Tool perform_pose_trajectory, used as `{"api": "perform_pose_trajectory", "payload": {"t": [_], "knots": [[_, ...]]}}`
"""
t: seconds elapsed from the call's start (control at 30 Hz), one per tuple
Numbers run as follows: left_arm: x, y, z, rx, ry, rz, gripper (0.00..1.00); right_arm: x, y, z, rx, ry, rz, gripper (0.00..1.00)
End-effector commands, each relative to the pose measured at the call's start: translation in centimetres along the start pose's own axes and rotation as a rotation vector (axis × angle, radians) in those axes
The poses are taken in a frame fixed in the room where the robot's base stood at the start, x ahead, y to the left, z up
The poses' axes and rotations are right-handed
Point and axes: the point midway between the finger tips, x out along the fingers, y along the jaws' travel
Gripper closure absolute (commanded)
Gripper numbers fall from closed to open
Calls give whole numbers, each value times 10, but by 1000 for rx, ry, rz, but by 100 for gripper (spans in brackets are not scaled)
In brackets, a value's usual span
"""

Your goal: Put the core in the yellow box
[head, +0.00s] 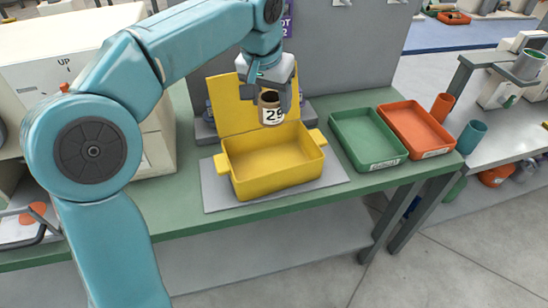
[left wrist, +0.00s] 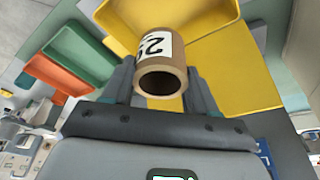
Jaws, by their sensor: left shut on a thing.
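The core (head: 271,110) is a short brown cardboard tube with a white label marked 29. My left gripper (head: 274,92) is shut on it and holds it above the yellow box (head: 232,173), near the box's back side. The yellow box is open, with its lid (head: 236,100) standing up behind it, and its visible inside is empty. In the left wrist view the core (left wrist: 162,75) sits between the fingers, with the yellow box (left wrist: 200,12) beyond it. My right gripper is not in view.
The box stands on a grey plate (head: 213,190) on a green bench. A green tray (head: 366,138) and an orange tray (head: 413,130) lie to its right. An orange cup (head: 441,107) and a teal cup (head: 471,136) stand farther right. A grey panel (head: 350,50) rises behind.

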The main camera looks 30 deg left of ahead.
Motion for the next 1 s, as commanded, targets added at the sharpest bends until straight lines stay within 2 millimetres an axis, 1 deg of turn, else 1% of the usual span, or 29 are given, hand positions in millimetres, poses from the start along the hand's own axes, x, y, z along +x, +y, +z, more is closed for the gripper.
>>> {"api": "perform_pose_trajectory", "payload": {"t": [0.03, 0.1, 0.2, 0.33, 0.4, 0.57, 0.7, 0.8, 1.0], "knots": [[20, -1, 8, 1, -5, -1, 72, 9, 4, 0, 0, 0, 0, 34], [40, -1, 14, 0, -5, -1, 72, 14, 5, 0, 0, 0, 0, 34], [68, -1, 22, -1, -4, 0, 72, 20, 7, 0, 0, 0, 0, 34], [96, -1, 30, 0, -3, 0, 72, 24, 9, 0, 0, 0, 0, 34], [105, -1, 32, 0, -2, 0, 72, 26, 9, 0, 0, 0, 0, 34], [120, 0, 33, 0, -2, -1, 72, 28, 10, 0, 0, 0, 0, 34], [143, 0, 39, 1, -4, 0, 72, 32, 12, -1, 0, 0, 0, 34], [154, 0, 41, 1, -2, 0, 72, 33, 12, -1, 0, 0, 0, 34], [155, 0, 40, 1, 0, 0, 72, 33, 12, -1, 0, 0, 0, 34]]}}
